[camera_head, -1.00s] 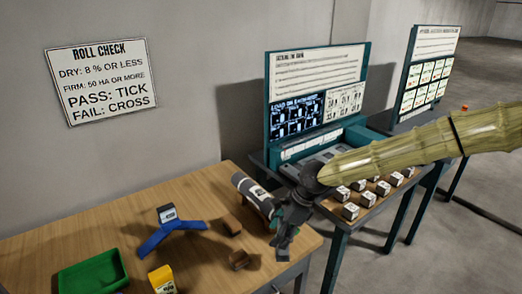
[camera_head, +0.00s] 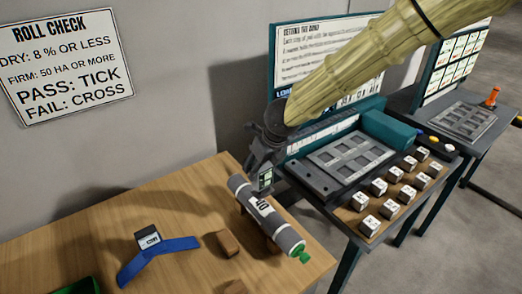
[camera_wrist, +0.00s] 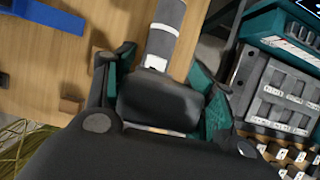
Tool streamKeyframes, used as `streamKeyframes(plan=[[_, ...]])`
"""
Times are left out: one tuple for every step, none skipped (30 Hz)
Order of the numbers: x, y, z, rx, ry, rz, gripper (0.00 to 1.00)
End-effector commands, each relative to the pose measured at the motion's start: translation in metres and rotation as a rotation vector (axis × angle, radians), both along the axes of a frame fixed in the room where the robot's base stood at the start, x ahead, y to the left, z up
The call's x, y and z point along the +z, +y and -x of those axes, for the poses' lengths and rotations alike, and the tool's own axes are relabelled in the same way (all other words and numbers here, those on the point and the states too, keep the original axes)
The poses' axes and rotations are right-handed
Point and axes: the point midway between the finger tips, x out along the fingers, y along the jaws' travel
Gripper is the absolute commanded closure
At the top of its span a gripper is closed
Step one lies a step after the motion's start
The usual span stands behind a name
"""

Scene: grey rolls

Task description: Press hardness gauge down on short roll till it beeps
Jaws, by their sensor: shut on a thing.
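The grey roll (camera_head: 268,218) lies on the wooden table in the head view, with a white printed band and a green end toward me. It also shows in the wrist view (camera_wrist: 163,35). My gripper (camera_head: 262,172) is at the roll's far end, shut on the dark hardness gauge (camera_wrist: 158,103), which sits between the teal fingers in the wrist view. A small lit display (camera_head: 266,179) shows at the gripper in the head view. The gauge's tip is hidden, so I cannot tell whether it touches the roll.
Brown blocks (camera_head: 228,243) lie left of the roll. A green tray (camera_head: 78,288) is at the lower left. A teal bench with a grey panel (camera_head: 350,160) and several white cubes (camera_head: 369,226) stands to the right.

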Motion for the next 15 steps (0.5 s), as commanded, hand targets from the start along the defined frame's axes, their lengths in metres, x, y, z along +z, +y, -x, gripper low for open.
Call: streamKeyframes(plan=[[0.002, 0.0006, -0.0001, -0.012, -0.001, 0.001, 0.78], [0.0024, 0.0005, -0.0001, -0.019, 0.0, 0.001, 0.78], [0.0027, 0.0002, -0.0001, -0.024, 0.0, 0.0, 0.78], [0.0028, -0.0002, -0.0001, -0.027, 0.001, 0.001, 0.78], [0.0028, -0.0008, -0.0002, -0.03, 0.001, 0.001, 0.78], [0.0028, -0.0016, -0.0002, -0.032, 0.001, 0.0, 0.78], [0.0028, -0.0021, -0.0002, -0.034, 0.001, 0.0, 0.78], [0.0028, -0.0028, -0.0002, -0.034, 0.001, 0.0, 0.78], [0.0028, -0.0033, -0.0002, -0.034, 0.001, 0.0, 0.78], [0.0028, -0.0036, -0.0003, -0.035, 0.001, 0.0, 0.78], [0.0028, -0.0038, -0.0003, -0.035, 0.001, 0.0, 0.78], [0.0028, -0.0039, -0.0003, -0.035, 0.0, 0.0, 0.78], [0.0029, -0.0039, -0.0004, -0.035, 0.0, 0.0, 0.78], [0.0029, -0.0039, -0.0004, -0.035, 0.0, -0.001, 0.78], [0.0031, -0.0035, -0.0007, -0.034, -0.002, -0.002, 0.78]])
